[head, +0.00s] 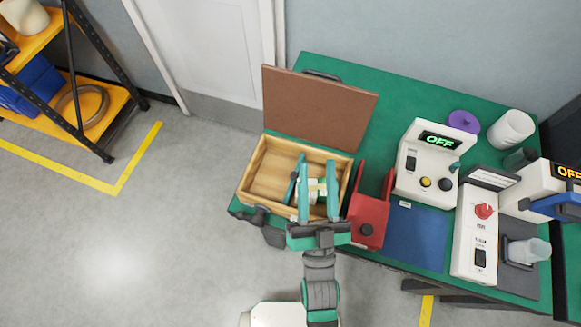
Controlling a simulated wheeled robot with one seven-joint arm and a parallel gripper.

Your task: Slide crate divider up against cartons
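The crate (257,196) is an open wooden box at the front left corner of the green table, with its brown lid (318,110) raised behind it. My gripper (317,170) reaches over the right part of the crate, with its two teal fingers spread apart. Small whitish cartons (316,187) show between and below the fingers, partly covered by them. A thin dark teal upright piece, which looks like the divider (293,181), stands just left of the left finger. I cannot tell whether the finger touches it, or how far it is from the cartons.
A red stand (367,219) is close to the crate's right side. Right of it are a blue mat (416,235), a white device showing OFF (427,163), and another white device with a red knob (477,235). The left part of the crate floor is bare.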

